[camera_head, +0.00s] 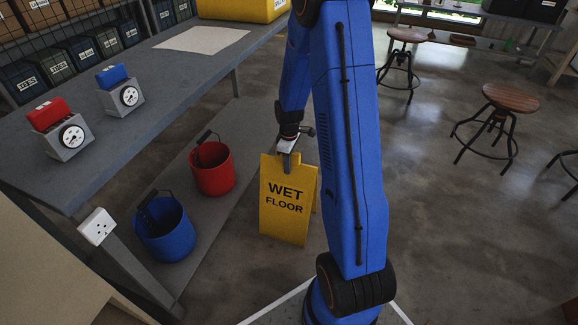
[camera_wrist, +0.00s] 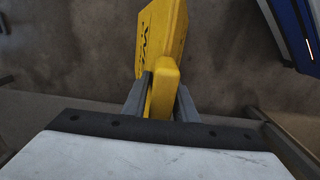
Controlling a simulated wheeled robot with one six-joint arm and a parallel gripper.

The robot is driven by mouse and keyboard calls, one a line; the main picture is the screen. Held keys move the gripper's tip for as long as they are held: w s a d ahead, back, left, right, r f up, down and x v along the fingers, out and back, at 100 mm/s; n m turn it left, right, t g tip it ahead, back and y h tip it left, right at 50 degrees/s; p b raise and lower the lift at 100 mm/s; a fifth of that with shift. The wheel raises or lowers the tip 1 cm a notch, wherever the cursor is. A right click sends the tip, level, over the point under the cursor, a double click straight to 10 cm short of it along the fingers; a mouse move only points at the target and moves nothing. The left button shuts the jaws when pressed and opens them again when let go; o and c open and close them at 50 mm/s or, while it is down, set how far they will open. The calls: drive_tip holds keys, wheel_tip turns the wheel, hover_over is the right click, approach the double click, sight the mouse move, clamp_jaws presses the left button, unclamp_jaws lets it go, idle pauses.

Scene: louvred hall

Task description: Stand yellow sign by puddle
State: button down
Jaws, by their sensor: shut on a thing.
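The yellow sign (camera_head: 284,222), lettered WET FLOOR, hangs upright below my gripper (camera_head: 287,160) in the head view, right of the bench. Its two panels look slightly spread at the right side. My gripper is shut on the sign's top edge. In the wrist view, the two grey fingers of my gripper (camera_wrist: 161,102) pinch the top of the yellow sign (camera_wrist: 163,28) from both sides. I cannot tell whether the sign's foot touches the floor. No puddle is clearly recognisable; the floor has shiny patches, and my blue arm hides part of it.
A blue bucket (camera_head: 165,232) and a red bucket (camera_head: 212,170) stand on the low shelf under the grey bench (camera_head: 150,85), left of the sign. Stools, including a wooden-topped one (camera_head: 510,97), stand to the right. The concrete floor (camera_head: 440,210) right of my arm is open.

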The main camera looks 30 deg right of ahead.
drive_tip(key=shift+f, duration=0.4)
drive_tip(key=c, duration=1.4)
unclamp_jaws()
drive_tip(key=shift+c, duration=0.2)
